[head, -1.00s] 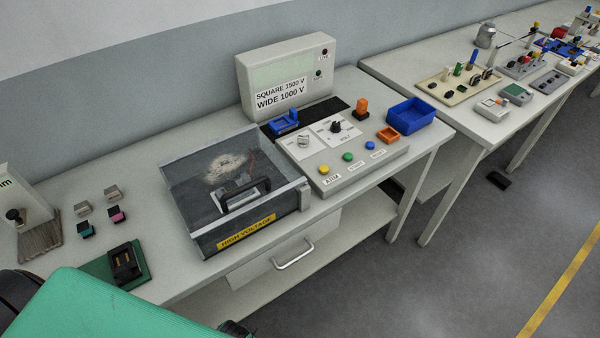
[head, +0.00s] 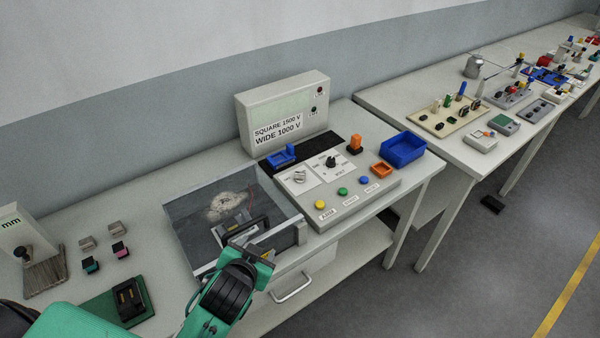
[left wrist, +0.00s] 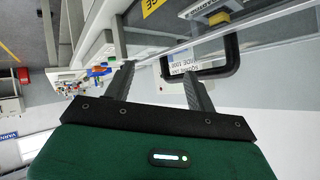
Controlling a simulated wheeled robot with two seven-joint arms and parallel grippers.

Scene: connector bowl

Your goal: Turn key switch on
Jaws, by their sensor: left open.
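The key switch (head: 299,178) is a small silver knob on a white plate, on the left part of the grey sloping control panel (head: 328,213). A black rotary knob (head: 331,160) is beside it on the right. My left gripper (head: 258,252) is over the front of the clear-lidded high-voltage box, to the left of and nearer than the panel. It is apart from the key switch. In the left wrist view its two fingers (left wrist: 158,80) are spread with nothing held between them; the box's black handle (left wrist: 232,55) shows behind them. My right gripper is not in view.
The clear-lidded box (head: 185,207) with its black handle stands left of the panel. Yellow, green and blue buttons line the panel's front.

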